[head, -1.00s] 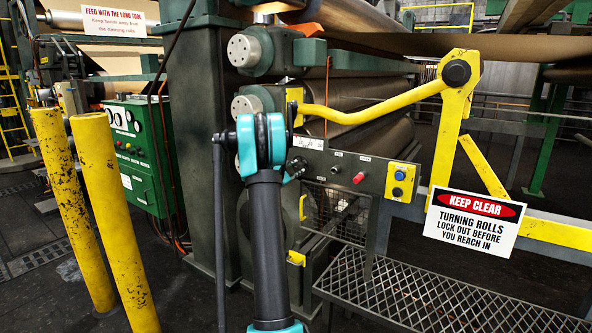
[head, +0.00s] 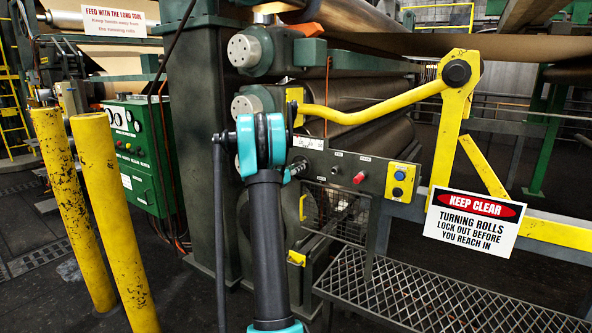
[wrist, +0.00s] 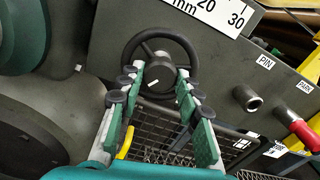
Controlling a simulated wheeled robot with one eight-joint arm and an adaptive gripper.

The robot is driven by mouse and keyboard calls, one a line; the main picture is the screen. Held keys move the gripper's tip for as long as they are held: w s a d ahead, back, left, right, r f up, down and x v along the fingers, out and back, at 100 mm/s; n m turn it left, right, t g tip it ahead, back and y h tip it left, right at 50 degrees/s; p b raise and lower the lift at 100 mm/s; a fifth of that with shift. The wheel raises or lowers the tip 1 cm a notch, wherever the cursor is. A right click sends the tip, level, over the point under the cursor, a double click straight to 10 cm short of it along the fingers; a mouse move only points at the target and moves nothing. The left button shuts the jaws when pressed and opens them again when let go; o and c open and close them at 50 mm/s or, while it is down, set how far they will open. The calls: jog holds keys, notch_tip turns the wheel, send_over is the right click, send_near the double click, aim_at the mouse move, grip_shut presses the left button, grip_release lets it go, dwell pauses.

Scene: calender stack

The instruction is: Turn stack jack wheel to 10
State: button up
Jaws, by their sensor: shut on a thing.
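The jack wheel (wrist: 161,45) is a black handwheel with a round hub and a short white mark, on a dark grey panel (wrist: 110,45) in the wrist view. My gripper (wrist: 160,90) has its two green fingers with black pads on either side of the hub, shut on the wheel. A white scale plate (wrist: 208,12) above it shows "mm", 20 and 30; its left part and any pointer are out of view. In the head view the scale plate (head: 308,142) is too small to read, and my arm hides most of the gripper and wheel.
A pin socket (wrist: 248,98) and a red-handled pin (wrist: 297,128) stand right of the wheel. A yellow button box (head: 401,181) is farther right. A wire mesh guard (head: 338,211) hangs below. A yellow lever (head: 375,112) crosses above. Yellow posts (head: 105,210) stand left.

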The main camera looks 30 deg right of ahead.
jog(key=n, duration=1.3)
dwell(0.4)
jog(key=o, duration=1.2)
jog(key=shift+c, duration=0.2)
jog(key=shift+a, duration=0.1)
jog(key=v, duration=1.1)
jog(key=shift+s+a, duration=0.2)
jog(key=shift+a, duration=0.15)
jog(key=shift+f, duration=0.1)
